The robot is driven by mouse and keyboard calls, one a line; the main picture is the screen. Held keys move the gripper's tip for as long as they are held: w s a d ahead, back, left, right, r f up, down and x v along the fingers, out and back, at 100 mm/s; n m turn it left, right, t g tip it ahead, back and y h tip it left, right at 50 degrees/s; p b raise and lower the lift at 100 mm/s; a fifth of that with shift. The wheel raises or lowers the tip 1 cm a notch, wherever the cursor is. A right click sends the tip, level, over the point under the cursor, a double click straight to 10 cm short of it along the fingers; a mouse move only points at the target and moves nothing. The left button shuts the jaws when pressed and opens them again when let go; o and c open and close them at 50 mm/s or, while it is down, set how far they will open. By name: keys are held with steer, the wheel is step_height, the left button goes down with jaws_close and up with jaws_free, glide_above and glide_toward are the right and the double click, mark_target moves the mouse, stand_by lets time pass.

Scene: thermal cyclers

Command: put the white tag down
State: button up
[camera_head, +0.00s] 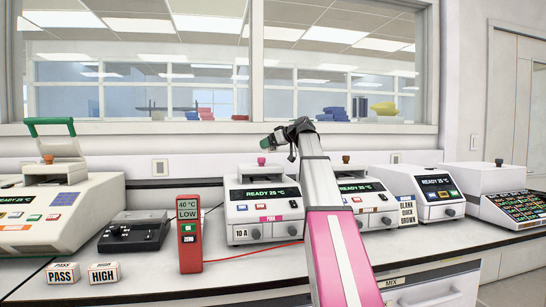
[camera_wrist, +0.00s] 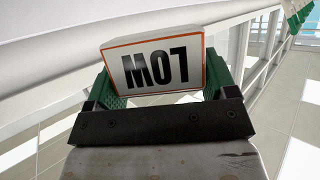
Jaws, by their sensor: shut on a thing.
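A white tag (camera_wrist: 152,72) with an orange edge and the word LOW, upside down in the wrist view, is between the green fingers of my gripper (camera_wrist: 160,82). My gripper is shut on it.
White PASS (camera_head: 62,273) and HIGH (camera_head: 104,273) tags stand at the bench's front left. A red 40 °C LOW unit (camera_head: 189,240) and a black device (camera_head: 135,232) stand behind. Several cyclers (camera_head: 264,208) line the back. A red cable (camera_head: 255,252) crosses the bench.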

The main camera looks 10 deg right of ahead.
steer(key=shift+s+d+f, duration=0.15)
steer(key=shift+d+f, duration=0.25)
steer(key=shift+d, duration=0.25)
steer(key=shift+f, duration=2)
steer(key=shift+f, duration=0.15)
steer(key=o, duration=0.6)
steer(key=shift+o, duration=0.2)
steer(key=v, duration=1.2)
